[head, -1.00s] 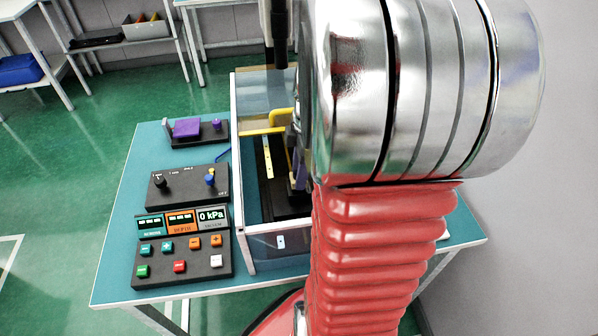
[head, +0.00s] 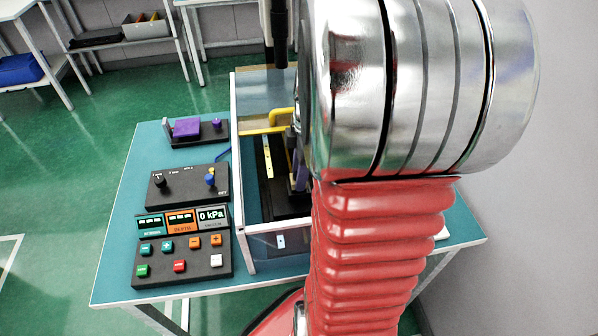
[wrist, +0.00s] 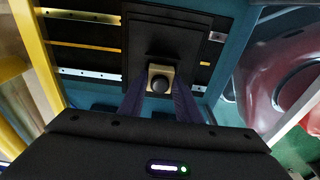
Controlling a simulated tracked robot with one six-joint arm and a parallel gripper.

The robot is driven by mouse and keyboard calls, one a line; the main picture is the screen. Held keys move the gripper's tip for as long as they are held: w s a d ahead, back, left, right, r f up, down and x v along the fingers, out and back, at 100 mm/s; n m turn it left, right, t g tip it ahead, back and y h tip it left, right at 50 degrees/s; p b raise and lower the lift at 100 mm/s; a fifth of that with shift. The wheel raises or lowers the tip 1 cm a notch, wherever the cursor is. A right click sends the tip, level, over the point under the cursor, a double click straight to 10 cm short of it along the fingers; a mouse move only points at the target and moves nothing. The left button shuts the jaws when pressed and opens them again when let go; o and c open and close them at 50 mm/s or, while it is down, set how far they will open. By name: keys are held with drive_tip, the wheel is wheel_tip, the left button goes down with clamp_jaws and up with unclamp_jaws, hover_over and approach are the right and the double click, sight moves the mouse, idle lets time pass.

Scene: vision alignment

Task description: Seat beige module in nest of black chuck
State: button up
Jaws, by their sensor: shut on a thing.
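In the wrist view, a small beige module (wrist: 160,69) with a round black lens or knob on its face sits between the two dark purple fingers of my gripper (wrist: 160,83), which is shut on it. The module is in front of the stepped black chuck (wrist: 164,38). I cannot tell whether it touches the chuck or is apart from it; the nest is not clearly visible. In the head view, my arm hides the module and most of the gripper; one purple finger (head: 299,178) shows inside the enclosure.
A clear-walled enclosure (head: 237,160) with a white frame surrounds the work area.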

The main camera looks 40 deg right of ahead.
drive_tip(key=shift+f, duration=0.5)
drive_tip(key=o, duration=1.2)
drive_tip(key=shift+r, duration=0.1)
drive_tip(key=r, duration=0.4)
drive_tip(key=d+r, duration=0.1)
drive_tip(key=r, duration=0.4)
drive_tip(key=s+r, duration=0.1)
drive_tip(key=r, duration=0.3)
drive_tip(key=shift+d+r, duration=0.2)
drive_tip(key=shift+r, duration=0.05)
